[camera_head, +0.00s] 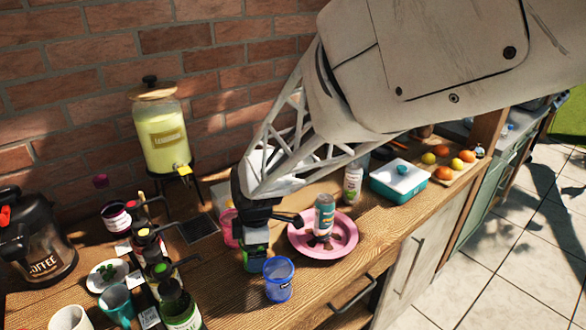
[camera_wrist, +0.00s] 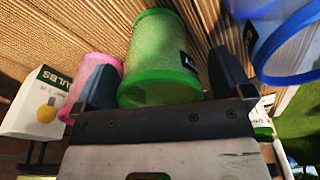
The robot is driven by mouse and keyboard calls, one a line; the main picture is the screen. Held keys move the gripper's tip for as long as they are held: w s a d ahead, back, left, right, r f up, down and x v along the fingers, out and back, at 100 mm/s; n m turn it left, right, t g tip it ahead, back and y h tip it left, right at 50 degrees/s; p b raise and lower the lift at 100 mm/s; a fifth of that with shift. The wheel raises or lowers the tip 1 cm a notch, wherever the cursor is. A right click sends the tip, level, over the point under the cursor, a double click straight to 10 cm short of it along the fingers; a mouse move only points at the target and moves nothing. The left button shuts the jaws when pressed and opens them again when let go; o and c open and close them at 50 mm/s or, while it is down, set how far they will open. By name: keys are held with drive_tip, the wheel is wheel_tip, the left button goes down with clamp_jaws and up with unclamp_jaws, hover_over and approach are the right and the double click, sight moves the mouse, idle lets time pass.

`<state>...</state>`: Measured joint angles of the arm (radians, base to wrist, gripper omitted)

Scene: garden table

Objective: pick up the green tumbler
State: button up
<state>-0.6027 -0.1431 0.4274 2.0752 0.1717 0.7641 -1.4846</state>
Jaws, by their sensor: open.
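The green tumbler (camera_wrist: 160,62) is a translucent green cup with a dark label. In the wrist view it lies between the two dark fingers of my open gripper (camera_wrist: 163,70), one finger on each side. In the head view my gripper (camera_head: 255,232) covers most of the tumbler, and only its lower part (camera_head: 254,262) shows beneath. I cannot tell whether either finger touches it.
A blue tumbler (camera_head: 279,280) stands close to the right, and a pink tumbler (camera_head: 229,230) close to the left. Bottles, cups and a coffee pot (camera_head: 42,245) crowd the left.

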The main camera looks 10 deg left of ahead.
drive_tip(key=c, duration=1)
drive_tip(key=shift+r, duration=5)
